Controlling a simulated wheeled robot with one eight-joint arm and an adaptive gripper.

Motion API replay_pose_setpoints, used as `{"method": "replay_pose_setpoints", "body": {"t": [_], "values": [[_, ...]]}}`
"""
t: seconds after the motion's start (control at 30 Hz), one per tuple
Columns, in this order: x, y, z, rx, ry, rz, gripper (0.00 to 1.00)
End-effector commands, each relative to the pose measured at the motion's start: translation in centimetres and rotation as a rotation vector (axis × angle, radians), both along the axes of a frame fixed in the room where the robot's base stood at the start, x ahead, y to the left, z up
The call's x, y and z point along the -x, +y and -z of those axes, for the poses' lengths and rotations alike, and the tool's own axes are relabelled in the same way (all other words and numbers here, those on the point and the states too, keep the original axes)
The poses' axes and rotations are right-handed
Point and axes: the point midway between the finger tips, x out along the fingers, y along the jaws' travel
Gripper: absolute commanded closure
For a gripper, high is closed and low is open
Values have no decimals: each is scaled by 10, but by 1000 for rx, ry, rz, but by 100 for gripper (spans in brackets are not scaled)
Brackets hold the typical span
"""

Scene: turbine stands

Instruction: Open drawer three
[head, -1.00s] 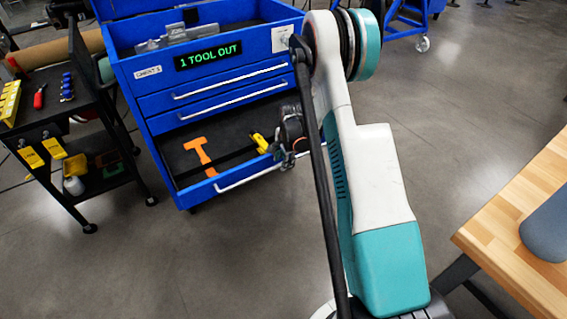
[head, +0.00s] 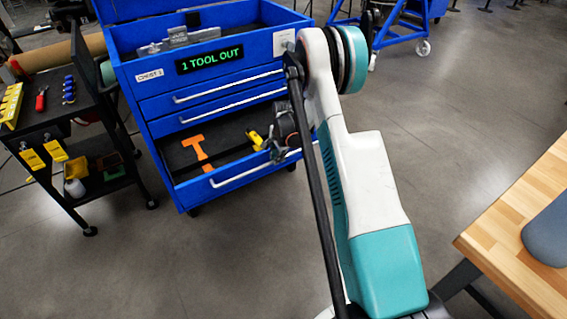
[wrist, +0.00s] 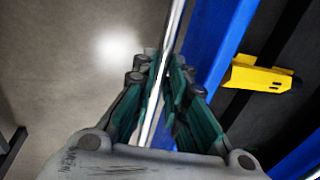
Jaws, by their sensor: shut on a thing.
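Drawer three (head: 250,178) is the lowest drawer of the blue chest (head: 166,128). It stands partly out, with its dark inside showing. Its pale bar handle (head: 235,178) runs along the front. My gripper (head: 279,150) is at the right part of this front, partly hidden by my own arm. In the wrist view, my gripper (wrist: 163,68) is shut on the handle bar (wrist: 172,35), which runs between its fingers. An orange hammer-shaped tool (head: 195,148) and a yellow tool (head: 256,140) lie in the drawer. The yellow tool also shows in the wrist view (wrist: 258,76).
The two upper drawers (head: 225,98) are shut. A sign (head: 210,61) reads "1 TOOL OUT". A black cart (head: 50,130) stands at left and a wooden table (head: 510,215) at right. The floor (head: 200,265) in front of the chest is clear.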

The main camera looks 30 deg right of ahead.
Motion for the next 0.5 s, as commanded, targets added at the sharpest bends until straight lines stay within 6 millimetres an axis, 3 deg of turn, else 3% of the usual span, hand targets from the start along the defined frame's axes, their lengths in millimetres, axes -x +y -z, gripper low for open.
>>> {"method": "replay_pose_setpoints", "body": {"t": [0.13, 0.43, 0.47, 0.5], "values": [[-20, 1, 0, 1, 0, -1, 100], [-22, 1, 0, 1, 1, 0, 100], [-22, 1, 0, 1, 1, 0, 85], [-22, 1, 0, 1, 1, 0, 76]]}}
